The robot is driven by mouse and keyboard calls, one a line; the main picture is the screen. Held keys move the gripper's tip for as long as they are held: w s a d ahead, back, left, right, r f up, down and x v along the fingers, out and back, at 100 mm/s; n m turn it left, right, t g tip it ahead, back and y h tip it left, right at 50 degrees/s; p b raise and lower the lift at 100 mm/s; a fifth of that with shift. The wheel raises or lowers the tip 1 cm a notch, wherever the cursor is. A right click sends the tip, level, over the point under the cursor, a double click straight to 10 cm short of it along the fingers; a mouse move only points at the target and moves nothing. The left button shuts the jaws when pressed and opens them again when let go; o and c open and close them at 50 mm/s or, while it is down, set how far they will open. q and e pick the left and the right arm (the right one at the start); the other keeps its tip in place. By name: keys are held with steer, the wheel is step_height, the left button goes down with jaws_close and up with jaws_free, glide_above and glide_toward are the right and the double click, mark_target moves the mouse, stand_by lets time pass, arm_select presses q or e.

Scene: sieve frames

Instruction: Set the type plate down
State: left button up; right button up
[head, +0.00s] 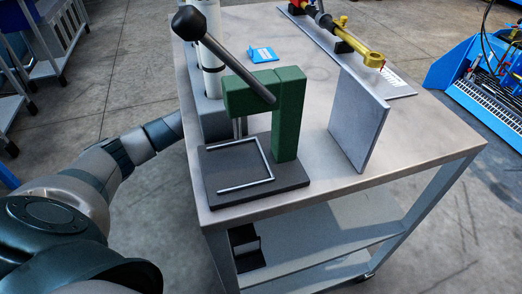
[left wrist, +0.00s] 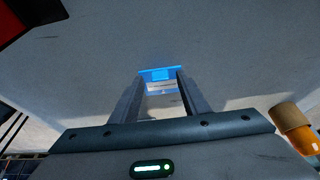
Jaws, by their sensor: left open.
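A small blue plate (head: 263,54), which looks like the type plate, lies on the grey table behind the green press. It also shows in the left wrist view (left wrist: 160,74), at the far end of my left gripper's fingers. My left gripper (left wrist: 161,85) is open, with one finger on each side below the plate. I cannot tell whether the fingers touch it. In the head view my left arm comes in from the left and its gripper is hidden by the press area. My right gripper is in neither view.
The green press (head: 290,115) with a black lever stands on a dark base (head: 290,178) with a metal guide. A grey upright panel (head: 358,118) stands right of it. A board (head: 322,33) with a yellow tool (head: 358,46) lies behind. The front right tabletop is clear.

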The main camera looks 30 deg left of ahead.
arm_select(q)
steer(key=s+a, duration=0.8)
steer(key=s, duration=0.1)
steer(key=shift+p, duration=0.4)
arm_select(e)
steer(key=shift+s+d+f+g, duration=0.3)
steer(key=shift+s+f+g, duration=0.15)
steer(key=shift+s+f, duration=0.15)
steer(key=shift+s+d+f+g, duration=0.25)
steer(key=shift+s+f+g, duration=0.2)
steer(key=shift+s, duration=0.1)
